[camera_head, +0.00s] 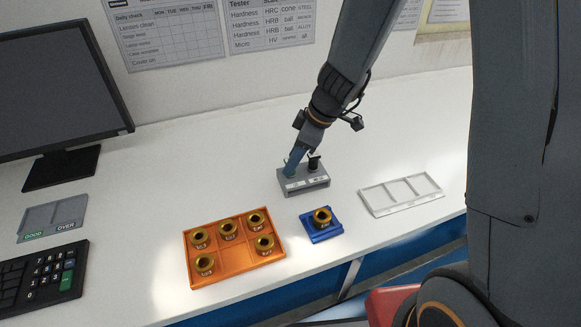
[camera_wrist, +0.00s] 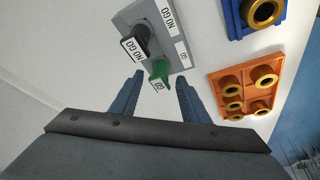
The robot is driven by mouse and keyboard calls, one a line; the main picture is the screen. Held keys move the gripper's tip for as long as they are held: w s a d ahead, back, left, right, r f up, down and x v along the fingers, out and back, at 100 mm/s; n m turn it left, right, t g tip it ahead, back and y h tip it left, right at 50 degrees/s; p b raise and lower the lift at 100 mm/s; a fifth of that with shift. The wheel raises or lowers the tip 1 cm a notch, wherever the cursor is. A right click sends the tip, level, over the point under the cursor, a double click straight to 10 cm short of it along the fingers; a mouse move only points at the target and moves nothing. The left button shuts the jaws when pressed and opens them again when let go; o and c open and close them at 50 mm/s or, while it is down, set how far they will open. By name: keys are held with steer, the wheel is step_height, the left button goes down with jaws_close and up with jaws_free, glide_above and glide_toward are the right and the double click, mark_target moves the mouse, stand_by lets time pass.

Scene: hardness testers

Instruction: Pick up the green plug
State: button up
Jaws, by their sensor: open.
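The green plug (camera_wrist: 161,69) stands in a grey holder (camera_head: 306,184) on the white table, with a white GO tag on it. A black plug (camera_head: 314,162) with a NO GO tag stands beside it in the same holder; it also shows in the wrist view (camera_wrist: 141,38). My gripper (camera_head: 293,166) is at the holder, with its blue fingers mostly hiding the green plug in the head view. In the wrist view my gripper (camera_wrist: 160,79) is open, with one finger on either side of the green plug and gaps showing between. I cannot tell whether either finger touches it.
An orange tray (camera_head: 221,261) with several brass rings lies in front left of the holder. A blue block (camera_head: 324,236) bears one brass ring. An empty white tray (camera_head: 401,194) lies to the right. A monitor (camera_head: 58,85), grey GOOD/OVER tray (camera_head: 52,216) and keyboard (camera_head: 42,279) are at left.

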steer(key=shift+x, duration=1.25)
steer(key=c, duration=1)
steer(key=shift+r, duration=0.1)
step_height(320, 180, up, 10)
steer(key=shift+f, duration=0.1)
steer(key=shift+b, duration=0.6)
